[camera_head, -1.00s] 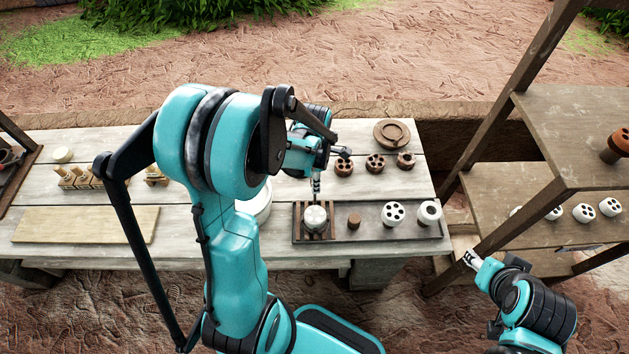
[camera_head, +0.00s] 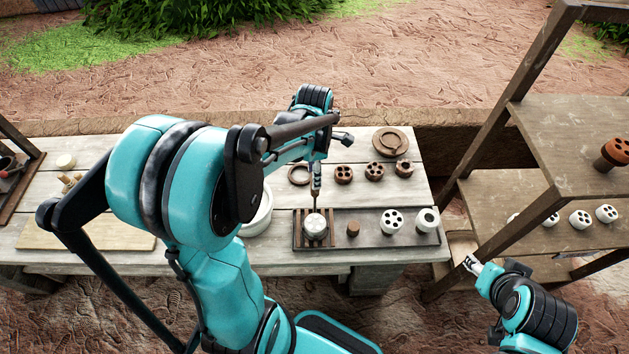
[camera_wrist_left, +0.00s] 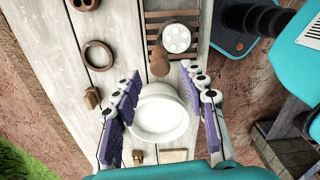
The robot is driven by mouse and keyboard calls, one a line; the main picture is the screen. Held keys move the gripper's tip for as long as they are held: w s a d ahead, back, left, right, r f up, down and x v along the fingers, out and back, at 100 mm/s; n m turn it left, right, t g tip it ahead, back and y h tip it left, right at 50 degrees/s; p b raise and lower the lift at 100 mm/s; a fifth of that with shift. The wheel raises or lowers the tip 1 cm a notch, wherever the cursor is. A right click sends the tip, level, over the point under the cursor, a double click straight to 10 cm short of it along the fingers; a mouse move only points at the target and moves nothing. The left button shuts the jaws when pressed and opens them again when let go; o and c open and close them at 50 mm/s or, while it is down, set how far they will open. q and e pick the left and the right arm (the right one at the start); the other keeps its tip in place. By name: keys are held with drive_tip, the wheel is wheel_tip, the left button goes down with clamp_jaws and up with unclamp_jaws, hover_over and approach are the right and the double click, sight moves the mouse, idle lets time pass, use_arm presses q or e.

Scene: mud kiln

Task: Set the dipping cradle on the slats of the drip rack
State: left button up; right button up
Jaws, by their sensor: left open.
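The dipping cradle has a thin upright rod (camera_head: 315,201) topped by a brown grip, which shows in the left wrist view (camera_wrist_left: 159,62). It stands on the slats of the drip rack (camera_head: 299,239) with a white holed piece (camera_wrist_left: 176,38) in it. The drip rack is at the left end of a dark tray. My left gripper (camera_wrist_left: 160,102) is open and empty, its fingers apart with the brown grip just beyond them. In the head view its fingers are mostly hidden by the arm. My right gripper (camera_head: 472,264) is off the table's right front corner, too small to read.
A white bowl (camera_wrist_left: 160,112) stands left of the rack. The dark tray (camera_head: 373,239) also holds a brown plug (camera_head: 353,229) and white holed pieces (camera_head: 392,221). Brown holed pieces (camera_head: 374,171) stand behind it. A wooden shelf (camera_head: 520,200) rises at the right.

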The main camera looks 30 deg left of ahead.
use_arm(q)
wheel_tip(320, 180, up, 3)
drive_tip(key=shift+r, duration=0.15)
drive_tip(key=shift+s+d+r+m, duration=0.1)
drive_tip(key=shift+d+r+m, duration=0.1)
drive_tip(key=shift+r+m, duration=0.15)
drive_tip(key=s+d+r+m+t, duration=0.2)
drive_tip(key=s+d+m+t, duration=0.1)
drive_tip(key=m, duration=0.9)
drive_tip(key=s+d+r+m+t, duration=0.3)
drive_tip(key=s+d+m+t, duration=0.1)
drive_tip(key=m, duration=0.9)
drive_tip(key=shift+s+d, duration=0.6)
drive_tip(key=shift+d, duration=0.25)
